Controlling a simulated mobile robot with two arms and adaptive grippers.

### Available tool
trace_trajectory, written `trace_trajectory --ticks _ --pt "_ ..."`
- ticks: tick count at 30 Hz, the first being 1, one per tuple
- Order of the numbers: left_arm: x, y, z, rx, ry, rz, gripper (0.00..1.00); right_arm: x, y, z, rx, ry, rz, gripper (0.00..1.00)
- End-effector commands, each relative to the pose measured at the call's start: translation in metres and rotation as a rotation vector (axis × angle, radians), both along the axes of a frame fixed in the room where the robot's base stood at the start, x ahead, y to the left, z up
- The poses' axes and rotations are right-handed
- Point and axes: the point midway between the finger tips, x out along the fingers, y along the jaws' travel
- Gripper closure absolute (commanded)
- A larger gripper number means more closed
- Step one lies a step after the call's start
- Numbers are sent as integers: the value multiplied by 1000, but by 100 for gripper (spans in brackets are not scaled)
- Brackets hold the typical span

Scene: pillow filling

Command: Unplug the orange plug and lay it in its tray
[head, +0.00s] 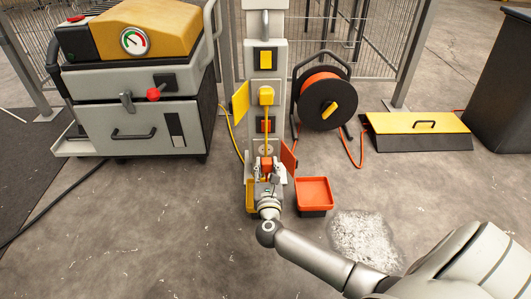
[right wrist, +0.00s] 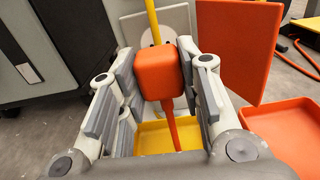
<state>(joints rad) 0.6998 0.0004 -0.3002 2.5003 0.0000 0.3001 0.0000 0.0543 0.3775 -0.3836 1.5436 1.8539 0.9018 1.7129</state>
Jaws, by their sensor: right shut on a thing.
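The orange plug (right wrist: 160,72) is a block with an orange cord hanging from its underside. My right gripper (right wrist: 160,92) has its grey pads on either side of it and is shut on it. In the head view the right gripper (head: 267,172) is low at the front of the grey post, largely covering the plug. A pale round socket face (head: 265,150) shows just above; I cannot tell whether the plug's pins are clear of it. The orange tray (head: 313,192) is on the floor right of the post and looks empty. My left gripper is out of view.
An orange flap (head: 289,155) stands open right of the socket. A yellow plug (head: 266,95) with a yellow cord sits higher on the post, beside a yellow flap (head: 241,100). A yellow tray (right wrist: 150,135) lies below my gripper. A cable reel (head: 325,95) stands behind the orange tray.

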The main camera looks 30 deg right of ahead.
Motion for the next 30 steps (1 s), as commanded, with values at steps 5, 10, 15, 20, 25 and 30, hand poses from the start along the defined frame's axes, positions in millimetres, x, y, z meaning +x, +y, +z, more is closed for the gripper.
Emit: trace_trajectory --ticks 5,10,15,20,25,30 --pt "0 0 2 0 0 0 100 -5 3 1 2 -1 -1 100" --pt "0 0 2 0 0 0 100 -5 3 1 1 -2 -1 100" --pt "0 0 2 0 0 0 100 -5 3 1 2 -1 -1 100" --pt "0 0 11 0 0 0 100 -12 8 6 3 1 0 100" --pt "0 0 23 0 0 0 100 -26 16 15 3 1 0 100" --pt "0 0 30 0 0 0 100 -36 22 21 2 -1 -1 100"
